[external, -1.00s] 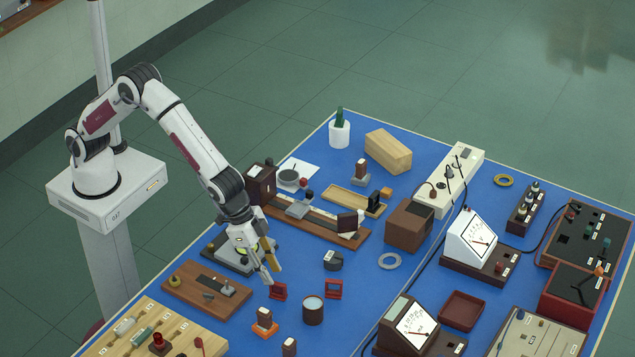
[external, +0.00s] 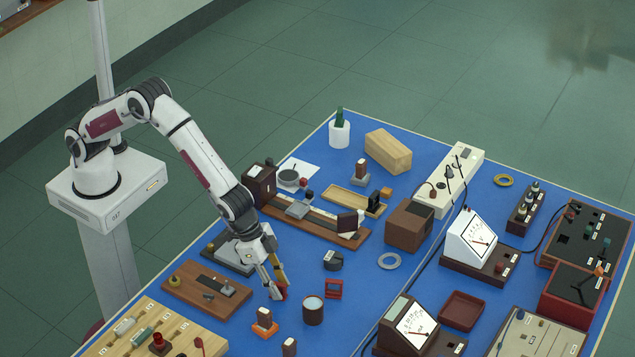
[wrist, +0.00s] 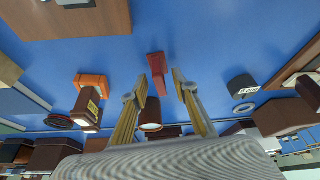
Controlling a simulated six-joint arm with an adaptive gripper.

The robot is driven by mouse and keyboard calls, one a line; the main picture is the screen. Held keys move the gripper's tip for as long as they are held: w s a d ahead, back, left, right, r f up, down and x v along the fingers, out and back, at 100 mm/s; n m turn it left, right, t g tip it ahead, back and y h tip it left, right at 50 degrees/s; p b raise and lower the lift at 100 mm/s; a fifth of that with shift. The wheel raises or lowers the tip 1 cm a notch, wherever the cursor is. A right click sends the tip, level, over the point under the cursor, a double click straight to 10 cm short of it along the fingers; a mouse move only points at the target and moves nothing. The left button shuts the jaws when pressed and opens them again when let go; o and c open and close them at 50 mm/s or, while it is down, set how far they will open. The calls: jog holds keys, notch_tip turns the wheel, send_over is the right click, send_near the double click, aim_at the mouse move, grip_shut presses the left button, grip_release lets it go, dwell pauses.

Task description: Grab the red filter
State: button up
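Two small red frames are on the blue bench, and I cannot tell from colour alone which one holds the red filter. The left red frame (external: 283,292) is largely hidden by my gripper (external: 276,291) in the external view. In the wrist view this red frame (wrist: 157,70) stands nearly edge-on between my fingertips (wrist: 160,80), with visible gaps on both sides. My gripper is open, pointing down, with nothing held. The other red frame (external: 334,289) stands to the right, clear of the gripper.
A dark cup (external: 313,311) stands close to the right front of the gripper. A block on an orange base (external: 264,325) is in front. A wooden board (external: 200,290) lies to the left, and a black-and-grey piece (external: 333,261) stands behind right.

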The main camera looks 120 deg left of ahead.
aim_at(277, 285)
dwell(0.3)
grip_shut()
jog(key=shift+r, duration=0.1)
jog(key=shift+r, duration=4.9)
